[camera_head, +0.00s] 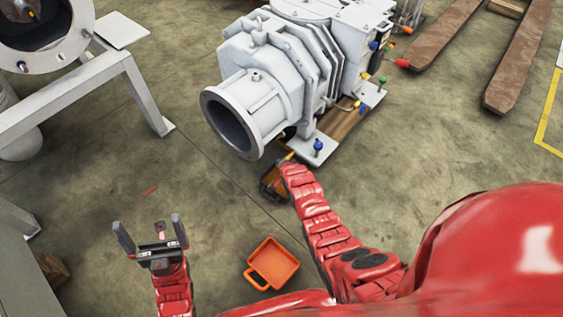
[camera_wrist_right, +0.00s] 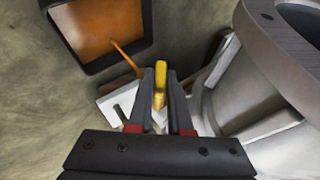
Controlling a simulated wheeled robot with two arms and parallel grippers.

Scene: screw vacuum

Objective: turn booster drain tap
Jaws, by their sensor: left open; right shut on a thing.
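The booster (camera_head: 265,75) is a large pale grey machine with a round open flange, at the top middle of the head view. In the right wrist view a yellow tap handle (camera_wrist_right: 160,78) stands between the fingers of my right gripper (camera_wrist_right: 166,85), which is shut on it. A thin orange-brown stream (camera_wrist_right: 126,58) shows beside the tap. In the head view my right gripper (camera_head: 275,178) is low beside the booster's base, and its fingers are mostly hidden. My left gripper (camera_head: 150,232) is open and empty above the floor at lower left.
A dark-rimmed tray with orange-brown liquid (camera_wrist_right: 105,30) lies below the tap. An orange container (camera_head: 272,262) stands on the floor at lower middle. A grey metal frame (camera_head: 90,95) is at the left. Brown beams (camera_head: 440,35) lie at upper right. Floor between them is free.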

